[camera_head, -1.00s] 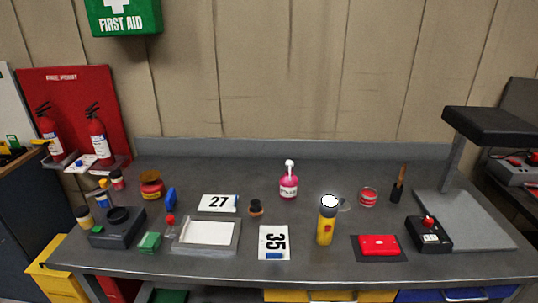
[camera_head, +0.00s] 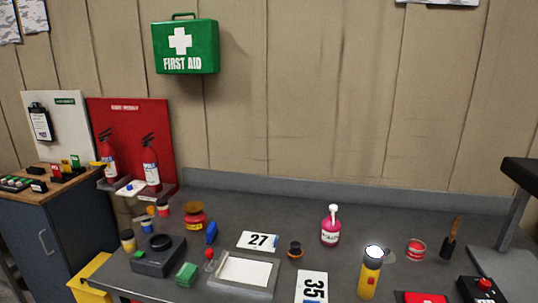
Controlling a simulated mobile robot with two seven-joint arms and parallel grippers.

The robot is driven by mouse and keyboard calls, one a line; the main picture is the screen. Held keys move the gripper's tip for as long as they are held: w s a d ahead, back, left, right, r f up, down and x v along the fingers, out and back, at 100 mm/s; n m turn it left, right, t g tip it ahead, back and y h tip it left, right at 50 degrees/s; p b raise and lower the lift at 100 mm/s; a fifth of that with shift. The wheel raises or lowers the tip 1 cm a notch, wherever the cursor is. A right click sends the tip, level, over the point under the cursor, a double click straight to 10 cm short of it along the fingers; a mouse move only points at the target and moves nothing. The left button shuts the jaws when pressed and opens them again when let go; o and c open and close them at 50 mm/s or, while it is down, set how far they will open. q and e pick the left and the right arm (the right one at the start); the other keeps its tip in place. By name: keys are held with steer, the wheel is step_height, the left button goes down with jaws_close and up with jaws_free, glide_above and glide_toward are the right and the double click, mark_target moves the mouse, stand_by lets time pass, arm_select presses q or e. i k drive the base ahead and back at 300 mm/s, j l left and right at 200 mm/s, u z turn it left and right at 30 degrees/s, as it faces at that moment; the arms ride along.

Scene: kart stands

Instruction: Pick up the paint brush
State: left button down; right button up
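What looks like the paint brush (camera_head: 450,238) is on the grey workbench (camera_head: 385,212) at the right in the head view. It has a slim brown handle pointing up and a dark lower part, and leans slightly. I cannot tell whether the dark part is bristles or a holder. Neither of my grippers is in view.
A red tin (camera_head: 416,250) and a yellow torch (camera_head: 370,272) are left of the brush. A black control box with red button (camera_head: 482,290) is in front, and a dark raised stand (camera_head: 516,225) is to the right. A pink bottle (camera_head: 331,227) stands further left.

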mark_target(456, 221)
steer(key=i+l+z, duration=0.3)
steer(key=l, duration=0.15)
steer(key=i+l+z, duration=0.1)
steer(key=l+z, duration=0.25)
steer(key=i+l+z, duration=0.3)
steer(key=l, duration=0.1)
